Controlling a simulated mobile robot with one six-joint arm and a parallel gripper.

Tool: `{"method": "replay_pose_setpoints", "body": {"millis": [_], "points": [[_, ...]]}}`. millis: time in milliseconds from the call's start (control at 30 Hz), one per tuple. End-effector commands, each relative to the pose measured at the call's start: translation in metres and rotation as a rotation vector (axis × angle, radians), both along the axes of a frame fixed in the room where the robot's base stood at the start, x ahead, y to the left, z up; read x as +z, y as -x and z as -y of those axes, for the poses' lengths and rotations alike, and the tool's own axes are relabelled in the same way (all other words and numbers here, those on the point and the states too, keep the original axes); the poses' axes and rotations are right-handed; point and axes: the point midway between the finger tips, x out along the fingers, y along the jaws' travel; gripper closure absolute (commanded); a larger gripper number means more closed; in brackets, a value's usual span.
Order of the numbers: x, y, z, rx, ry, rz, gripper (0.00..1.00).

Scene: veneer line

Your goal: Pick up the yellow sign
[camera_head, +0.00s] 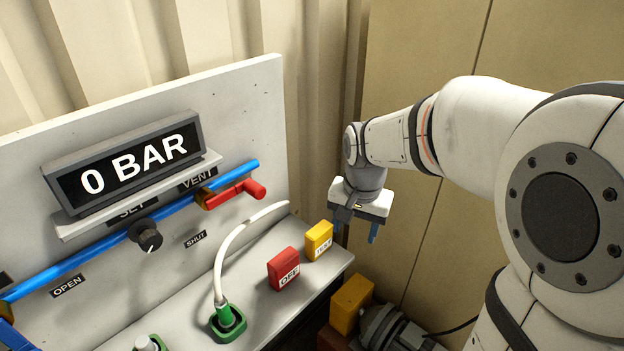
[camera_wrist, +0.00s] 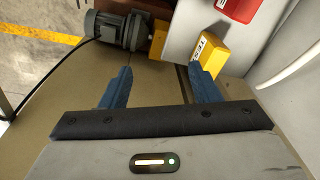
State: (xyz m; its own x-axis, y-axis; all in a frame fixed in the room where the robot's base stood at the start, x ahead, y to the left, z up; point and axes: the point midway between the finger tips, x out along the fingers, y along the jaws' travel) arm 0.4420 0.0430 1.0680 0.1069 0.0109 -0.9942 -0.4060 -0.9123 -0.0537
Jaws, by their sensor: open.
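The yellow sign (camera_head: 318,240) is a small upright block with dark lettering, too small to read surely. It stands near the right end of the grey bench top, just beyond the red OFF block (camera_head: 283,269). In the wrist view the yellow sign (camera_wrist: 211,57) is ahead of the right finger, near the bench edge. My gripper (camera_head: 355,229) is open and empty, with blue fingers pointing down. It hangs to the right of the sign, apart from it. In the wrist view my gripper (camera_wrist: 160,73) has its fingers wide apart, with nothing between them.
A panel (camera_head: 240,120) with a "0 BAR" display (camera_head: 125,165), blue pipe and red valve handle (camera_head: 236,194) stands behind the bench. A white hose (camera_head: 222,255) arches up from a green fitting. Below the bench end are a yellow box (camera_head: 351,303) and grey motor (camera_wrist: 120,28).

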Motion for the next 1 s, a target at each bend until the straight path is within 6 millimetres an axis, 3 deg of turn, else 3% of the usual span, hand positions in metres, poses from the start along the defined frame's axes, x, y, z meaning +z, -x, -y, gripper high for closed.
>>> {"method": "replay_pose_setpoints", "body": {"millis": [100,200,400,767,1000], "points": [[-0.008,-0.042,-0.022,-0.119,-0.008,-0.046,0.44],[-0.021,-0.068,-0.038,-0.213,-0.011,-0.073,0.44],[-0.043,-0.098,-0.060,-0.334,-0.009,-0.103,0.44],[-0.077,-0.103,-0.065,-0.365,-0.007,-0.111,0.44],[-0.110,-0.096,-0.067,-0.363,-0.007,-0.113,0.44]]}}
